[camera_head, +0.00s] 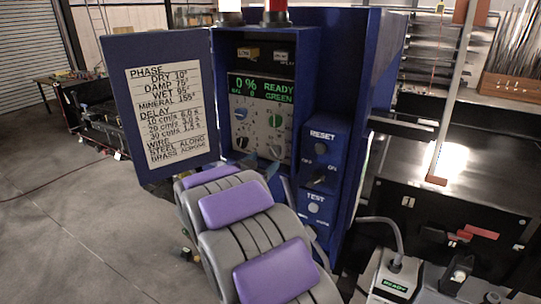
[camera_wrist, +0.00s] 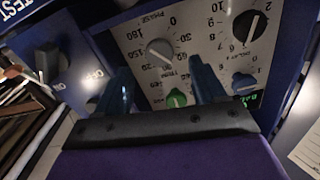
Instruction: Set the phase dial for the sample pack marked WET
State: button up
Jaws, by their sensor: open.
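The phase dial (camera_wrist: 160,52) is a light grey round knob with a printed degree scale, seen upside down in the wrist view. Its exact pointer setting is too small to tell. In the head view it is the lower right knob (camera_head: 275,151) of the panel. My gripper (camera_wrist: 160,68) is open, its two blue fingers apart, one on each side below the dial in the wrist view. Whether they touch it I cannot tell. The card (camera_head: 167,115) on the open door lists WET at 95°. No sample pack marked WET is visible.
Nearby on the panel are a black delay dial (camera_wrist: 249,25), a green knob (camera_wrist: 177,98) and a blue knob (camera_wrist: 243,85). The screen (camera_head: 262,90) reads 0 %, READY, GREEN. The RESET and TEST box (camera_head: 322,170) juts out at right; the open door (camera_head: 122,60) stands left.

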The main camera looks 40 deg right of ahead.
aim_at(274, 154)
jog(key=x, duration=0.5)
jog(key=shift+w+d, duration=0.1)
jog(key=shift+d, duration=0.25)
jog(key=shift+a, duration=0.1)
jog(key=c, duration=1.1)
